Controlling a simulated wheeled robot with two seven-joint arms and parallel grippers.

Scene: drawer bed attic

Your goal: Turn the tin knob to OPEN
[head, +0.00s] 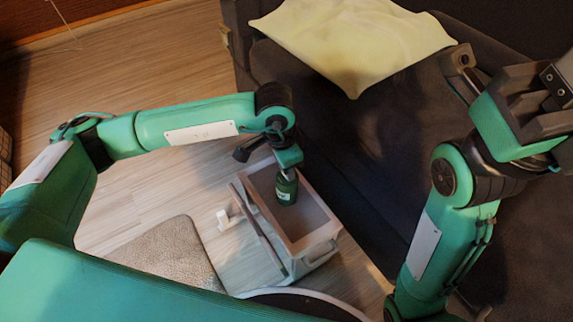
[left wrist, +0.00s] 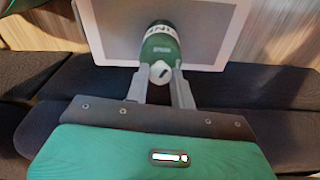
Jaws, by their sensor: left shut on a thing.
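A green tin (head: 287,191) with a pale label stands inside an open-topped box (head: 318,243). My left gripper (head: 285,170) reaches down onto the tin's top from above. In the left wrist view the tin (left wrist: 160,47) shows its label and a small white knob (left wrist: 161,72) with a dark mark. The two fingers of my left gripper (left wrist: 160,82) are on either side of the knob and shut on it. I cannot read any OPEN mark. My right gripper (head: 508,82) is raised at the upper right, away from the tin; its jaw opening is unclear.
A dark bed or sofa (head: 350,150) with a pale yellow pillow (head: 352,42) lies behind and right of the box. A small white object (head: 229,214) is on the floor left of the box, near a grey cushion (head: 165,252). Wooden floor is clear at the upper left.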

